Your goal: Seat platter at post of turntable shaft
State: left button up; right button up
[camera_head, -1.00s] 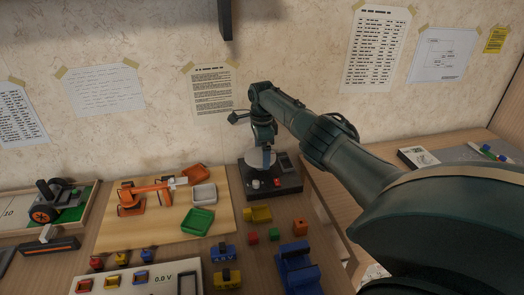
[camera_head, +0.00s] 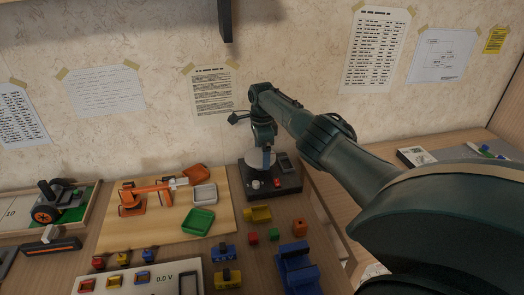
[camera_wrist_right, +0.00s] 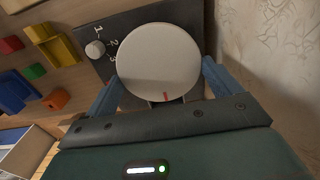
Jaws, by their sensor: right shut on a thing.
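The platter is a pale round disc (camera_wrist_right: 158,62) with a short red mark near its rim, and it also shows in the head view (camera_head: 256,158). My right gripper (camera_wrist_right: 160,92) is shut on the platter, with a blue finger at each side of it. The platter is over the black turntable base (camera_head: 271,182), which has a white knob (camera_wrist_right: 95,48) and the printed numbers 1, 2 and 3. The disc hides the shaft post. I cannot tell whether the platter touches the base. My left gripper is not in view.
Left of the turntable is a wooden board (camera_head: 150,232) with an orange toy arm (camera_head: 150,192) and orange, white and green trays. Several coloured blocks and a blue holder (camera_head: 297,272) lie in front. The wall (camera_wrist_right: 267,60) is close behind.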

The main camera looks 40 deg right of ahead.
jog(key=shift+f+b, duration=0.35)
jog(key=shift+f, duration=0.35)
dwell(0.5)
dwell(0.9)
jog(key=shift+f, duration=0.2)
jog(key=shift+f, duration=0.3)
jog(key=shift+f, duration=0.25)
dwell(0.6)
jog(key=o, duration=0.7)
